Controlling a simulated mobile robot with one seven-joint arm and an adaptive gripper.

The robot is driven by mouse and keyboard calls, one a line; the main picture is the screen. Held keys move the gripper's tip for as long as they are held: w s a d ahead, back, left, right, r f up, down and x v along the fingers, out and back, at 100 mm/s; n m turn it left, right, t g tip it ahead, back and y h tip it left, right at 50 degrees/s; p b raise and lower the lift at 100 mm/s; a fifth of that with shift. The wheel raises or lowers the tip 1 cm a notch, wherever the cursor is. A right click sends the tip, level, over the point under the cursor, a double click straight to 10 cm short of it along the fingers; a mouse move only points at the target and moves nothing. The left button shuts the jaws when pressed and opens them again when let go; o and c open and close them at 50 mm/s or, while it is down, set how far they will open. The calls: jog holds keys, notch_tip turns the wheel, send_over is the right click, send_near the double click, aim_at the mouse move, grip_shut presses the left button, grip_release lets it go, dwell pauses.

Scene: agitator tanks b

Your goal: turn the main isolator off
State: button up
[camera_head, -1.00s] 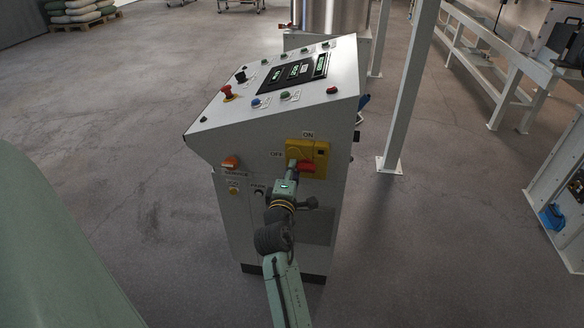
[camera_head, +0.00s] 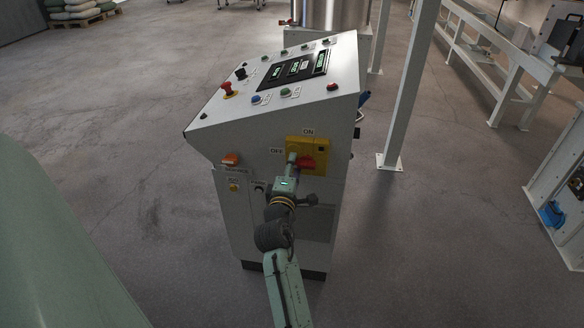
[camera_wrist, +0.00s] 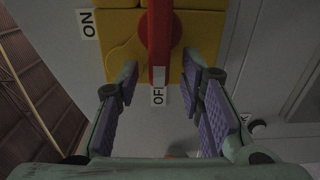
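The main isolator is a yellow switch plate (camera_head: 322,146) with a red handle (camera_head: 308,163) on the front of a grey control cabinet. In the wrist view the red handle (camera_wrist: 159,45) lies in line with the OFF label (camera_wrist: 158,96), its end at that label. The ON label (camera_wrist: 88,23) is off to the left, a quarter turn away. My gripper (camera_wrist: 160,66) is open, with one purple-padded finger on each side of the handle's end and visible gaps between. In the head view my gripper (camera_head: 292,158) is at the left part of the plate and hides some of it.
The cabinet's sloping top (camera_head: 290,80) carries a red mushroom button (camera_head: 228,89), displays and small buttons. An orange switch (camera_head: 231,160) sits left of the isolator. A white post (camera_head: 404,90) stands to the right.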

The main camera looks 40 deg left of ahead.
jog(key=v, duration=1.2)
dwell(0.3)
